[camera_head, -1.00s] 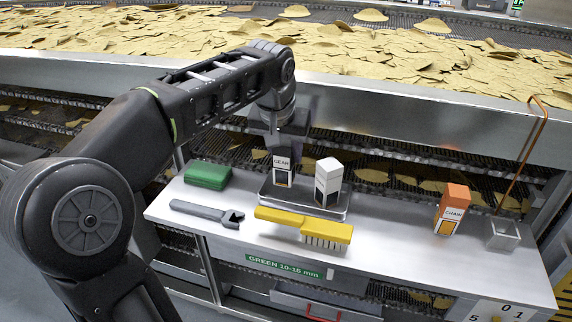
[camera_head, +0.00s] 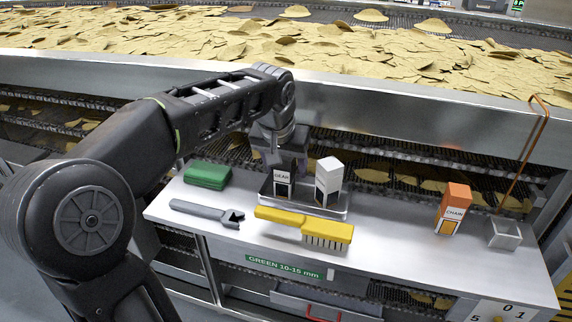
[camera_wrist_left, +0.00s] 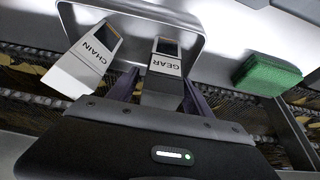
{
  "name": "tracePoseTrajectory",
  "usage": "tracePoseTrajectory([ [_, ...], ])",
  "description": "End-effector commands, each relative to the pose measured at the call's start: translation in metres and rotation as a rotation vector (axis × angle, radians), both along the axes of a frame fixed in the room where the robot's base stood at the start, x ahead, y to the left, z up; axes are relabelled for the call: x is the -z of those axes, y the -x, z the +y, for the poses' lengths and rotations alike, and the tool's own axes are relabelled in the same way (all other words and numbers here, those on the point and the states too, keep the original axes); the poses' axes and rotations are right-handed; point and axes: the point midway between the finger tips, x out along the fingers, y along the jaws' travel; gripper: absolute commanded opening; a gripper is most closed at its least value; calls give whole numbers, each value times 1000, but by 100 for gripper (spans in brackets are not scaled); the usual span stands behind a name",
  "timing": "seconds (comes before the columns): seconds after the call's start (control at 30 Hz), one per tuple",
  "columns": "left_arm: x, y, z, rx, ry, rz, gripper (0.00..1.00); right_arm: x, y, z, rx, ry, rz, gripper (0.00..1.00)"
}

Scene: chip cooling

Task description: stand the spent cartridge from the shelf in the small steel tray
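The GEAR cartridge also shows between the fingers in the wrist view (camera_wrist_left: 164,72). A white-topped cartridge (camera_head: 328,180) stands beside it in the tray; its CHAIN label shows in the wrist view (camera_wrist_left: 97,53). An orange-topped CHAIN cartridge (camera_head: 453,208) stands on the shelf at right. My right gripper is out of view.
A conveyor wall (camera_head: 430,115) rises behind. The shelf between tray and orange cartridge is clear.

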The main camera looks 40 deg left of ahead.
Motion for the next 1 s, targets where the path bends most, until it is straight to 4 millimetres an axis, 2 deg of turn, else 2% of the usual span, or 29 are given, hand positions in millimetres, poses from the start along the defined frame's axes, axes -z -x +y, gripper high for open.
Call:
tracePoseTrajectory([
  [0.27,-2,0,0,0,0,0,59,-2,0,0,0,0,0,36],
  [0.43,-14,3,-1,0,-1,-2,59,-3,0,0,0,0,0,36],
  [0.57,-33,11,-4,-1,-1,-4,59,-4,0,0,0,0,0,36],
  [0.8,-81,29,-10,0,-1,-5,59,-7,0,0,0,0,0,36],
  [1.0,-108,40,-14,0,0,-3,59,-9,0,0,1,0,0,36],
])
